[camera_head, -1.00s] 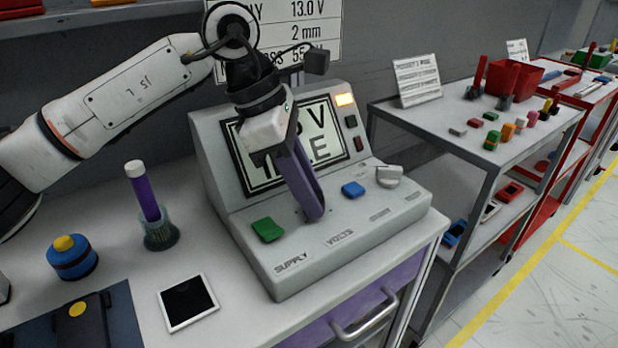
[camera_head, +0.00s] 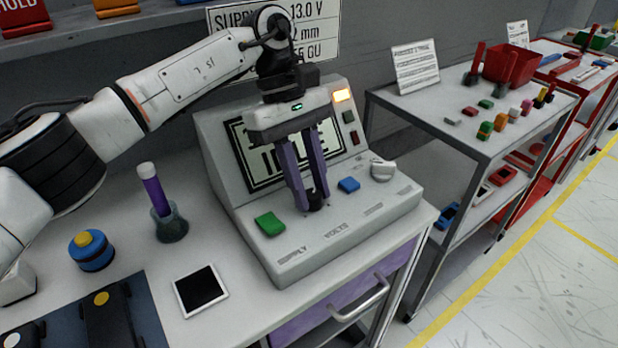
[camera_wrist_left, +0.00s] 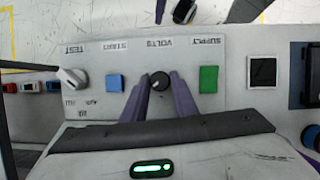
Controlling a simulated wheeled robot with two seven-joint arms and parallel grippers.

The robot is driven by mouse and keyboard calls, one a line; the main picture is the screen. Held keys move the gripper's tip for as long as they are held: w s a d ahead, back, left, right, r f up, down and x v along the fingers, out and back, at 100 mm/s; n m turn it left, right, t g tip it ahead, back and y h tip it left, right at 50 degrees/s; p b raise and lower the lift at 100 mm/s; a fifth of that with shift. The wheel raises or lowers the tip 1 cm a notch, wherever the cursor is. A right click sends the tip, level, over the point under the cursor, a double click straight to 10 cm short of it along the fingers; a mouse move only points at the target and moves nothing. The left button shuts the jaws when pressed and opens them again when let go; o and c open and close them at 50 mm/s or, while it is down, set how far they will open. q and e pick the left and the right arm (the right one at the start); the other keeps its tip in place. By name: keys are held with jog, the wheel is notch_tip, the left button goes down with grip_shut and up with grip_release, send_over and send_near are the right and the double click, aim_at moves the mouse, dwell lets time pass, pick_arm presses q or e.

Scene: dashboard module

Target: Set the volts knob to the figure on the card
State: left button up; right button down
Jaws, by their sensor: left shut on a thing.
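The dashboard module (camera_head: 350,222) is a grey console with a sloped screen (camera_head: 256,168), mostly hidden behind my left gripper. My left gripper (camera_head: 312,206) points down at the volts knob (camera_wrist_left: 160,81), a small dark round knob above the VOLTS label. Its two purple fingers stand on either side of the knob and are shut on it. The card (camera_head: 315,20) on the wall behind shows "SUPPLY" and "13.0 V"; my arm covers part of it. My right gripper is not in view.
A green button (camera_head: 269,223), a blue button (camera_head: 348,185) and a pale test knob (camera_head: 382,170) sit beside the volts knob.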

pick_arm(q)
jog(key=shift+m, duration=0.5)
jog(key=o, duration=1)
jog(key=p+v, duration=0.2)
jog(key=v, duration=0.8)
jog(key=shift+w+d+r, duration=0.15)
